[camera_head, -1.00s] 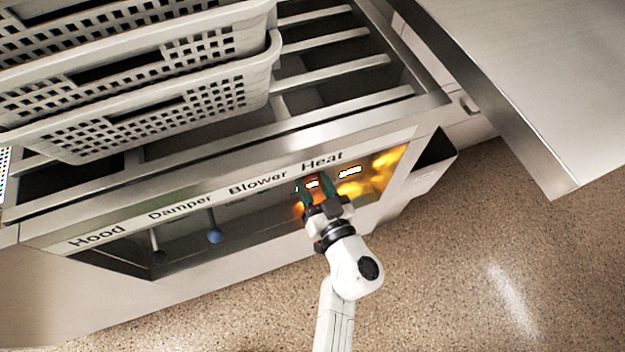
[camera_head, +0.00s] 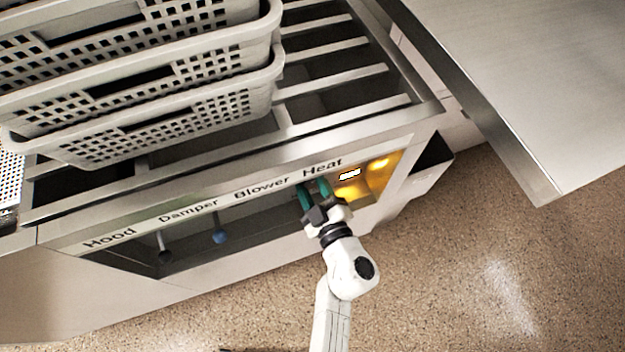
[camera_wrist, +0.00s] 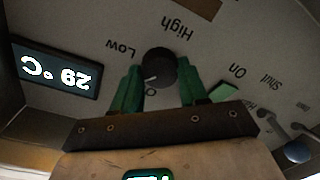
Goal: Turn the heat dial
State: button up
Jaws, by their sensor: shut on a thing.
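The round black heat dial (camera_wrist: 159,66) is on the control panel in the wrist view, with High, Low and O marks around it, upside down. A pale pointer line shows on its lower left. My gripper (camera_head: 314,188) is at the panel below the word Heat in the head view. In the wrist view its two green fingers (camera_wrist: 158,80) lie on either side of the dial, shut on it. The head view hides the dial behind the gripper. A lit display (camera_wrist: 54,73) beside the dial reads 29 °C, upside down.
Stacked grey perforated baskets (camera_head: 150,128) stand on the slatted unit above the panel. A blue knob (camera_head: 220,237) and a dark knob (camera_head: 165,256) lie left of my gripper. A steel table (camera_head: 545,90) is at the upper right. The speckled floor (camera_head: 480,270) is clear.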

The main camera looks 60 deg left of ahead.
jog(key=n, duration=0.4)
jog(key=shift+s+f, duration=0.1)
jog(key=shift+n+t+b, duration=0.3)
jog(key=shift+n+b, duration=0.35)
jog(key=shift+n, duration=1.35)
jog(key=o, duration=1.1)
jog(key=shift+c, duration=0.2)
jog(key=s+d+p, duration=0.1)
jog(key=d+p, duration=0.2)
jog(key=d, duration=0.7)
jog(key=shift+d+r, duration=0.35)
jog(key=shift+d, duration=0.05)
